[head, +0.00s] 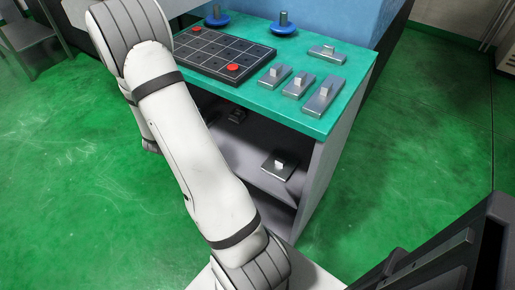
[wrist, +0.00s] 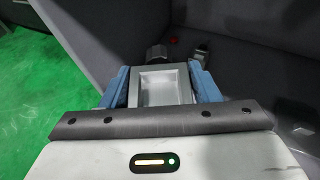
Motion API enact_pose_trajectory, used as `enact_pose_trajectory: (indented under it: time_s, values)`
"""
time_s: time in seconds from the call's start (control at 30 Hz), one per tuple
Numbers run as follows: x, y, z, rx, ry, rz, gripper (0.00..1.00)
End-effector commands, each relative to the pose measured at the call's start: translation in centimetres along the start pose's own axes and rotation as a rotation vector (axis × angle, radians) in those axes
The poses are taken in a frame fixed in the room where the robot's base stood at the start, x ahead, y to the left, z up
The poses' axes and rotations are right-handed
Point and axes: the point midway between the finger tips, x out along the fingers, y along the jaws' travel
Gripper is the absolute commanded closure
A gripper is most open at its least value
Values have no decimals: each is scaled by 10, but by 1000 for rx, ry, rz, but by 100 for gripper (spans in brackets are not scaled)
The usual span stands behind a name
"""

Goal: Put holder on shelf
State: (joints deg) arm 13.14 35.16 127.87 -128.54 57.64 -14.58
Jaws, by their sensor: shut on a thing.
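My gripper (wrist: 160,92) has its two blue fingers closed on the sides of a silver metal holder (wrist: 160,70) in the wrist view. The holder has a rectangular recess facing the camera and a darker round part at its far end. It is in front of or inside the cabinet's grey shelf compartment; I cannot tell whether it touches the shelf. In the head view my arm hides the gripper and the held holder. The shelf (head: 262,186) is in the open front of the teal-topped cabinet.
A holder with a pale block (head: 279,165) lies on the shelf's right side, and a small dark object (head: 237,115) sits deeper inside. Several metal holders, a black gridded tray (head: 266,52) and two blue-based pieces (head: 284,27) stand on the cabinet top (head: 318,126).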

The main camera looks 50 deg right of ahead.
Motion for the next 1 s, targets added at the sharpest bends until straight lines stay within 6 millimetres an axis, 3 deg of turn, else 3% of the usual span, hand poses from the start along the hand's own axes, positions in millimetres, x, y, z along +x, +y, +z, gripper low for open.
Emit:
enact_pose_trajectory:
  time_s: [0.03,0.2,0.4,0.6,0.9,1.0]
  values:
    - [25,-19,-25,25,0,-61,79]
    - [75,-75,-58,99,9,-240,79]
    - [107,-122,-83,160,20,-382,79]
    - [118,-140,-95,182,26,-434,79]
    - [136,-140,-142,181,28,-436,79]
    - [139,-140,-150,182,26,-435,79]
